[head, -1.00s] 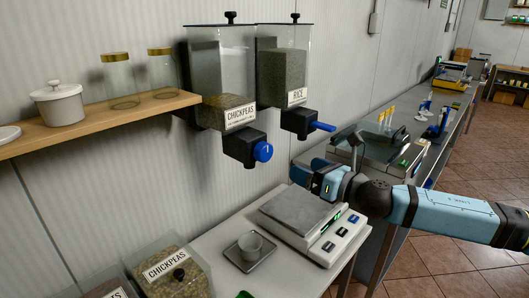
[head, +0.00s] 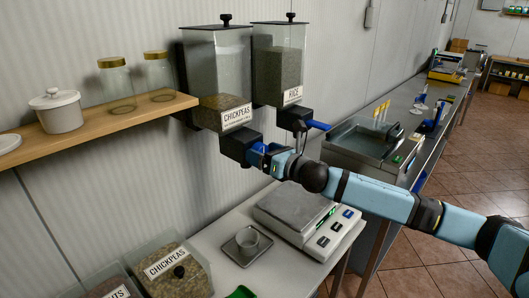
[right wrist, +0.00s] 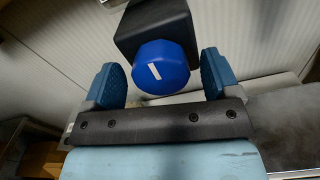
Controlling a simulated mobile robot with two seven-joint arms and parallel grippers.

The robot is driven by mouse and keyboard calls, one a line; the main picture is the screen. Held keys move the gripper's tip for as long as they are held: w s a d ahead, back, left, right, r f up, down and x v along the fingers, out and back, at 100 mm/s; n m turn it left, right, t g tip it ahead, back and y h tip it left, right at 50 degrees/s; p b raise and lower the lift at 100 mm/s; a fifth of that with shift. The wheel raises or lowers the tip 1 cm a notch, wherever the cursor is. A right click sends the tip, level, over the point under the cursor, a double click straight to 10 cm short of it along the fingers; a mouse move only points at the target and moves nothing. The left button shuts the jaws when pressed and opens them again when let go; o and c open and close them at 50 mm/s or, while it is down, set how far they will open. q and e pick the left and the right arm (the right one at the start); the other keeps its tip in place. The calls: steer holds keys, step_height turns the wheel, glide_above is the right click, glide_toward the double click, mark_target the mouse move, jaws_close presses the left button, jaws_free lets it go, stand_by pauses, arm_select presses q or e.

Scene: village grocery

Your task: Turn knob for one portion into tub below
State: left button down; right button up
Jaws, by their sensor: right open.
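The chickpeas dispenser (head: 218,75) hangs on the wall, with its black outlet (head: 236,146) below. Its blue knob (right wrist: 161,68) has a white mark and sits between the fingers of my right gripper (right wrist: 162,80) in the right wrist view. The fingers are apart, with a gap on each side of the knob. In the head view the right gripper (head: 268,154) is at the knob and mostly hides it. My left gripper is not in view.
The rice dispenser (head: 279,65) with its own blue knob (head: 317,125) is close on the right. A scale (head: 300,222) stands on the counter right of the tub. A wooden shelf (head: 100,122) with jars is on the left, above a chickpeas bin (head: 170,268).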

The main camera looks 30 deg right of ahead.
steer(key=c, duration=0.9)
steer(key=m+p, duration=0.2)
steer(key=m, duration=0.1)
steer(key=shift+m, duration=0.4)
steer(key=m+p, duration=0.2)
steer(key=m, duration=0.2)
steer(key=shift+d+m, duration=0.1)
steer(key=shift+m, duration=0.2)
steer(key=shift+f+m+p, duration=0.2)
steer(key=shift+m+p, duration=1.7)
steer(key=shift+m, duration=2.7)
